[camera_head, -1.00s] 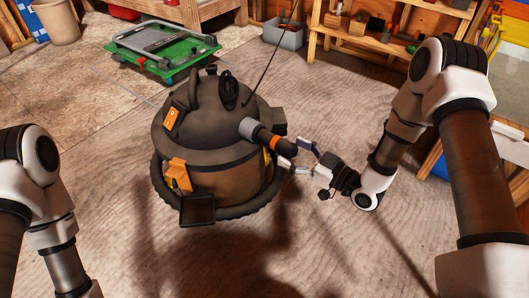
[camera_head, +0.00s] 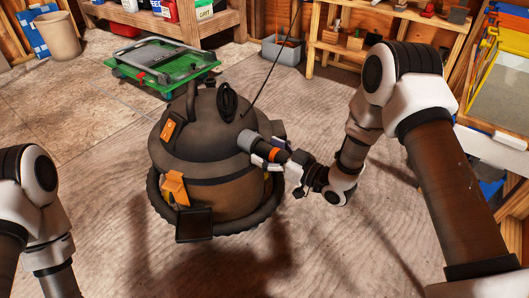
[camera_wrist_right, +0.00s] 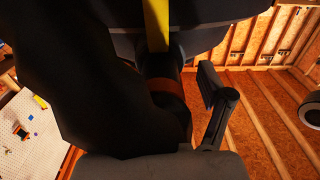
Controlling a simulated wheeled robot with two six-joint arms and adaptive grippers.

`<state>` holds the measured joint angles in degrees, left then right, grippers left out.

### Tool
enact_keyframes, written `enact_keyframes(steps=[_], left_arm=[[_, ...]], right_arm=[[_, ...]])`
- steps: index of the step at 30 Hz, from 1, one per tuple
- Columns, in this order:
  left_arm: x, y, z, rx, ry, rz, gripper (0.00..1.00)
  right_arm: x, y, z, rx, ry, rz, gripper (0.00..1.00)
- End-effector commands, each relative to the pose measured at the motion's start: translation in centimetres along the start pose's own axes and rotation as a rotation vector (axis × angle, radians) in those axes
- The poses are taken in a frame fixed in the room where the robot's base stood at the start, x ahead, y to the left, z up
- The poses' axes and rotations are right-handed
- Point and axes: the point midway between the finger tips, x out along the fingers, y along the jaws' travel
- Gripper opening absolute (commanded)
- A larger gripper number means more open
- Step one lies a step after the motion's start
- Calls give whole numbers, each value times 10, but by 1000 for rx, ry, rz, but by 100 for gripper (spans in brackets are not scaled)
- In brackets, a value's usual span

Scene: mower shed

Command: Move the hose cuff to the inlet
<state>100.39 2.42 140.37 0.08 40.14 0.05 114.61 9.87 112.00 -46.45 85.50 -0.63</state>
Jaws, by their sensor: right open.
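A dark round shop vacuum (camera_head: 205,155) stands on the floor in the head view, its black hose (camera_head: 248,228) wrapped around its base. A grey inlet collar (camera_head: 247,140) sticks out on its right side. The hose cuff (camera_head: 262,149), dark with an orange ring, lines up with this collar and seems to meet it; I cannot tell how deep it sits. My right gripper (camera_head: 272,160) is open at the cuff's outer end. In the right wrist view, one finger (camera_wrist_right: 219,108) shows right of the cuff's orange band (camera_wrist_right: 166,88); the thick hose (camera_wrist_right: 90,80) hides the other. My left gripper is out of frame.
A green cart (camera_head: 165,62) lies behind the vacuum. A grey bin (camera_head: 281,50) and wooden shelves (camera_head: 330,48) stand at the back. A bench with a tray (camera_head: 500,90) is at the right. The floor in front of the vacuum is clear.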

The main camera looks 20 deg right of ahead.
Motion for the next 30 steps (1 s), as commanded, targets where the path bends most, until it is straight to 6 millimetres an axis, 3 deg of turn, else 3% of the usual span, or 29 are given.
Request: enact_keyframes(steps=[6, 30], left_arm=[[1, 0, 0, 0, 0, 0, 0], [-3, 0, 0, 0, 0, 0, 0]], right_arm=[[9, 0, 0, 1, 0, 0, 79], [9, 0, 0, 1, 0, 1, 79]])
